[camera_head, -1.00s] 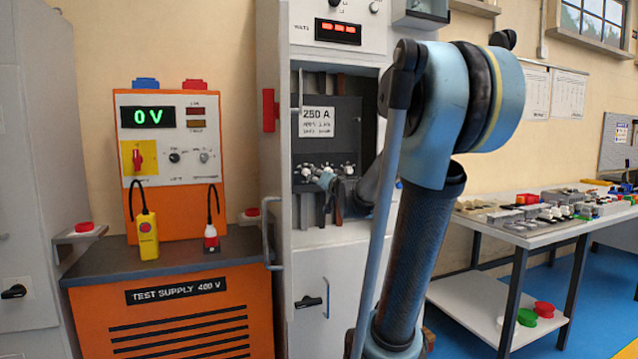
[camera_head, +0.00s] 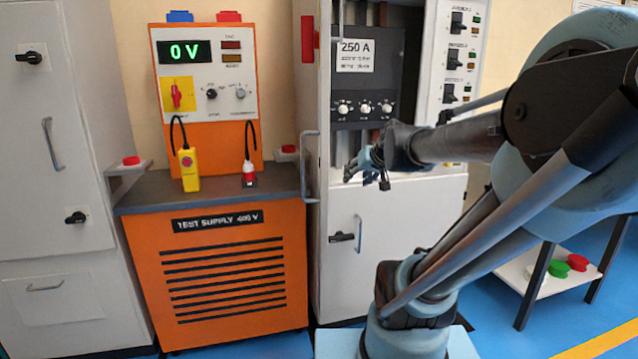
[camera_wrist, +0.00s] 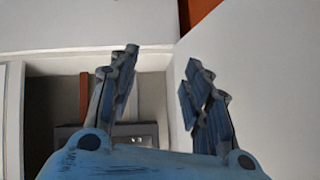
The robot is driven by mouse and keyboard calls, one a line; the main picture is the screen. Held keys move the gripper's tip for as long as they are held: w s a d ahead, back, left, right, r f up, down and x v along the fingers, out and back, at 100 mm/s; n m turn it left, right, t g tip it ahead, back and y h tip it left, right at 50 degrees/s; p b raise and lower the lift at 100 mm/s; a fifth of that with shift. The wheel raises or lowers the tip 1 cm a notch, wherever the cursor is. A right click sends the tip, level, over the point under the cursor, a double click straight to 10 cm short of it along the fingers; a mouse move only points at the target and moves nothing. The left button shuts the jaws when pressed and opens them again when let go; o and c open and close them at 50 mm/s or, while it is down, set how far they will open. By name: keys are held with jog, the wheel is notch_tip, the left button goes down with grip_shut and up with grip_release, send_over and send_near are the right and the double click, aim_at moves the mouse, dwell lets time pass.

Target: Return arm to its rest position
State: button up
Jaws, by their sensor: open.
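My gripper (camera_head: 362,168) is at the end of my arm, in front of the open cabinet (camera_head: 340,255) in the head view, below the dark 250 A unit (camera_head: 368,75). In the wrist view my gripper (camera_wrist: 158,95) has its two fingers spread apart with nothing between them. Behind the fingers the wrist view shows a pale cabinet wall (camera_wrist: 270,70) and part of a recess with a grey unit (camera_wrist: 135,133). My arm stretches from the right of the head view toward the cabinet, bent at the elbow.
An orange test supply (camera_head: 215,285) reading 0 V stands to the left, with a yellow pendant (camera_head: 188,170) on its top. A grey cabinet (camera_head: 60,190) is at far left. A table (camera_head: 520,270) with red and green buttons on its shelf is at right. Blue floor (camera_head: 590,315) shows between.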

jog(key=s+d+f+g+h, duration=0.3)
jog(key=s+d+f+h, duration=0.1)
jog(key=s+d+f, duration=0.25)
jog(key=s+f+g, duration=0.2)
jog(key=s+f, duration=0.3)
jog(key=s, duration=0.3)
jog(key=s+f+g, duration=0.2)
jog(key=s+f, duration=0.3)
jog(key=s, duration=0.2)
jog(key=shift+s+d+m, duration=0.15)
jog(key=shift+s+m, duration=0.15)
jog(key=shift+s, duration=0.05)
jog(key=shift+w+f+g, duration=0.15)
jog(key=shift+w+g, duration=0.15)
jog(key=shift+w, duration=0.2)
jog(key=shift+c, duration=0.3)
